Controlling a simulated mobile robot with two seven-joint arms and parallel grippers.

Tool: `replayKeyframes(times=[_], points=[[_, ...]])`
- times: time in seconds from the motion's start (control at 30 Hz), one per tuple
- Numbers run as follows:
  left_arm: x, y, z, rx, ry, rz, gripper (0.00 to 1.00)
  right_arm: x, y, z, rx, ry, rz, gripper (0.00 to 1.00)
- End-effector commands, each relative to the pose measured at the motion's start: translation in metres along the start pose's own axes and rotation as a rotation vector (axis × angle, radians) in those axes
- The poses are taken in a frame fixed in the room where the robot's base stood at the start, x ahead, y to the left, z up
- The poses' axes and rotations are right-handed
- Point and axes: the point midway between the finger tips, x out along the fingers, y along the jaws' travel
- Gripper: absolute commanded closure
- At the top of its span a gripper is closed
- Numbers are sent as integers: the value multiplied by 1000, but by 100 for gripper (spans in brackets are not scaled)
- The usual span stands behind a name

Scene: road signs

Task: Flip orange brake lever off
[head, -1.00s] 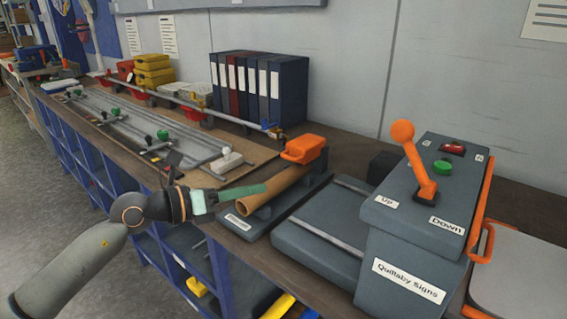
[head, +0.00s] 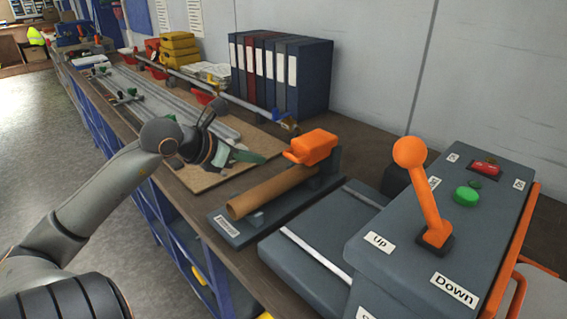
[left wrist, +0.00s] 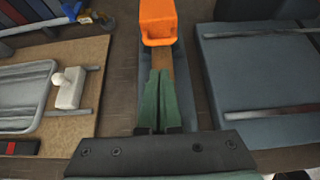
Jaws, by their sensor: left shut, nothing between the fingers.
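A tall orange lever with a ball knob (head: 424,190) stands tilted on a grey control box with "Up" and "Down" labels. A second orange part, a block with a small front handle (head: 316,147), sits at the back end of a brown tube (head: 270,193) on a dark base. Which one is the brake lever I cannot tell. My left gripper (head: 262,157) is shut and empty, left of the orange block and apart from it in the head view. In the left wrist view, its green fingers (left wrist: 160,75) point toward the orange block (left wrist: 158,22), over the tube. My right gripper is out of view.
Green (head: 466,196) and red (head: 485,168) buttons sit on the control box. Blue and red binders (head: 280,72) stand behind. A board with metal rails (head: 190,130) lies at left. A grey slab (head: 330,245) lies between the tube base and the control box.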

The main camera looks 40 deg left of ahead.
Motion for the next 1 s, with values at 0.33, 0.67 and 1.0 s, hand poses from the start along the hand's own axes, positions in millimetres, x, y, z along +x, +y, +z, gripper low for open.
replayKeyframes(times=[0.33, 0.67, 1.0], points=[[38, 0, 0, 3, 2, -1, 100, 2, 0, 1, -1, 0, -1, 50], [78, 0, 1, 0, -2, 0, 100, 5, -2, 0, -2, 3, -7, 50], [94, 0, 1, -1, -3, -2, 100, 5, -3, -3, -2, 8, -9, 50]])
